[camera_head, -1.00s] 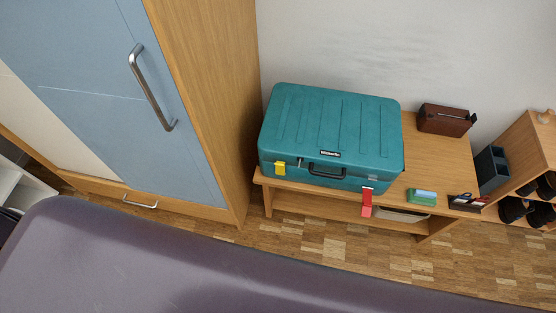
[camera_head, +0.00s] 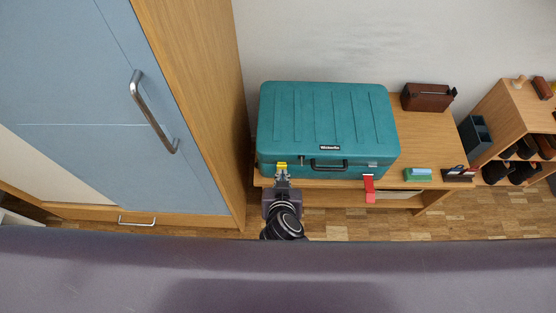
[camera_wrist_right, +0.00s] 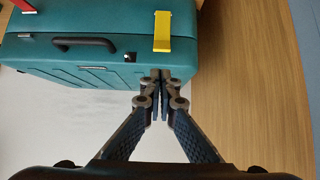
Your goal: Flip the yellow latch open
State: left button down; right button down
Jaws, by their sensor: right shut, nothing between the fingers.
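The teal case (camera_head: 330,115) lies shut on the wooden bench. Its yellow latch (camera_head: 281,165) is at the left of the front face, and also shows in the right wrist view (camera_wrist_right: 162,32), lying flat against the case. My right gripper (camera_head: 282,175) is shut and empty, in front of the case at the yellow latch. In the right wrist view its fingertips (camera_wrist_right: 160,76) are close to the case, just below the latch in the picture; I cannot tell if they touch. A red latch (camera_head: 369,188) hangs open at the right. My left gripper is not in view.
The wooden bench (camera_head: 425,150) carries a brown box (camera_head: 427,97), a green-and-blue item (camera_head: 418,175) and a dark tray (camera_head: 459,175). A tall wardrobe (camera_head: 210,100) stands close on the left. A shelf unit (camera_head: 516,110) is at the right.

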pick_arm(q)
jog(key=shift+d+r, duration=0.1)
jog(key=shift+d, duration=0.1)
pick_arm(e)
jog(key=x, duration=1)
dwell(0.4)
